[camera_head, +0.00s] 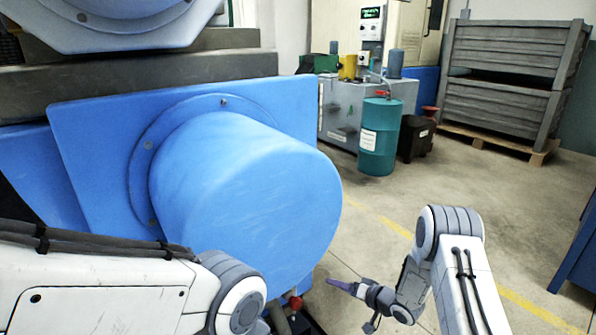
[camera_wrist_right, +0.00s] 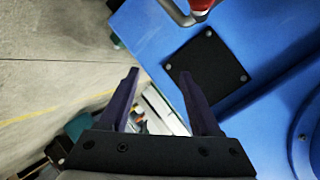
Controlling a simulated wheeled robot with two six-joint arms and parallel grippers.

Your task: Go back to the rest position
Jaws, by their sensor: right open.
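My right arm reaches in from the lower right in the head view. Its gripper (camera_head: 340,286) is in front of the large blue machine, right of its big blue cylinder housing (camera_head: 250,190). In the right wrist view the gripper (camera_wrist_right: 159,75) has its two dark purple fingers spread apart, with nothing between them. My left arm comes in from the left, low in front of the machine; its gripper is outside the head view.
The blue machine (camera_wrist_right: 150,40) is close to the right gripper in the wrist view, with a black square plate (camera_wrist_right: 208,65) on it. A teal drum (camera_head: 379,140), a grey cabinet (camera_head: 345,110) and stacked grey crates (camera_head: 505,95) stand farther back. Open concrete floor lies between.

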